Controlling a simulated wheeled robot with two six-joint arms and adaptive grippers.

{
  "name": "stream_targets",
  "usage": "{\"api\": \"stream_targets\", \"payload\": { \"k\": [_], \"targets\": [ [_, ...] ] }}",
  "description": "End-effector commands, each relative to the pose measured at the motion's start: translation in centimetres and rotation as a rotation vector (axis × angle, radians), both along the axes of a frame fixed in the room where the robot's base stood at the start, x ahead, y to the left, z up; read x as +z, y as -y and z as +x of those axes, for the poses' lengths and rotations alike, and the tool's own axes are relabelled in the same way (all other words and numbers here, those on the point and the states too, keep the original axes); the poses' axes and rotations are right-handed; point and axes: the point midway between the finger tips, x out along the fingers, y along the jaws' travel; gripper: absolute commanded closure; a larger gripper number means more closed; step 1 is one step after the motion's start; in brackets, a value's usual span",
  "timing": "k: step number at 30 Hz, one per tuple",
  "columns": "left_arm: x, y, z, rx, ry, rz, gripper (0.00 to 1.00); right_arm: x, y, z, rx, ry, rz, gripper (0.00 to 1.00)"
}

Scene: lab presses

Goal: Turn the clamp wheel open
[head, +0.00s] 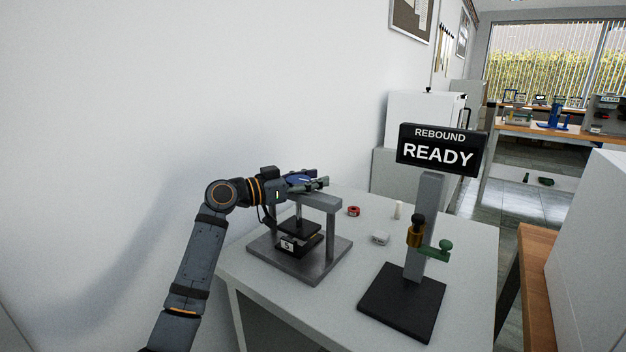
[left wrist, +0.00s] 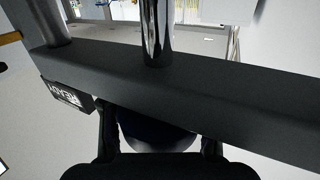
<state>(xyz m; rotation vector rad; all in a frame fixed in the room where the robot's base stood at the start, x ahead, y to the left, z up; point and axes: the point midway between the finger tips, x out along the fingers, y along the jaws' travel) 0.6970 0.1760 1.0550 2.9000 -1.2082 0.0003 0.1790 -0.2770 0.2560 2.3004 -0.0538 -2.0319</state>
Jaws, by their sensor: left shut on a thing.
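The clamp press is a grey metal frame on a flat base plate (head: 325,262), with two posts and a crossbar (head: 322,202). Its dark blue clamp wheel (head: 297,180) is above the crossbar, largely hidden by my left gripper (head: 310,183). In the left wrist view, the wheel (left wrist: 152,134) is between my two fingers, beside the dark crossbar (left wrist: 200,88) and a shiny screw (left wrist: 156,35). The gripper is shut on the wheel. A dark block (head: 298,228) is under the crossbar, above a small block marked 5 (head: 287,246). My right gripper is in neither view.
A stand with a READY sign (head: 438,152) and a dark base (head: 402,302) is at the right of the table. A red ring (head: 353,211), a white block (head: 380,238) and a white cylinder (head: 398,210) lie between. A white wall (head: 150,90) is behind my left arm.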

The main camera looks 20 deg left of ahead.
Motion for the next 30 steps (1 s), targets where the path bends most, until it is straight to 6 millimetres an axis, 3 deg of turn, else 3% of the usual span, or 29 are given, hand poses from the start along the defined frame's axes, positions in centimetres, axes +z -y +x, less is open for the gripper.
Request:
{"api": "stream_targets", "payload": {
  "k": [9,25,30],
  "targets": [
    [-0.1,0.0,0.0,-0.001,-0.003,0.001,0.9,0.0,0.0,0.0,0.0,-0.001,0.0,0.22],
    [-0.3,-0.1,0.0,0.025,-0.006,0.005,0.93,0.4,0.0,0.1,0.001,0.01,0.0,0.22],
    [-0.1,-0.3,0.2,0.102,-0.007,0.006,0.93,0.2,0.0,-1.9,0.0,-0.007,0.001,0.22]
  ]
}}
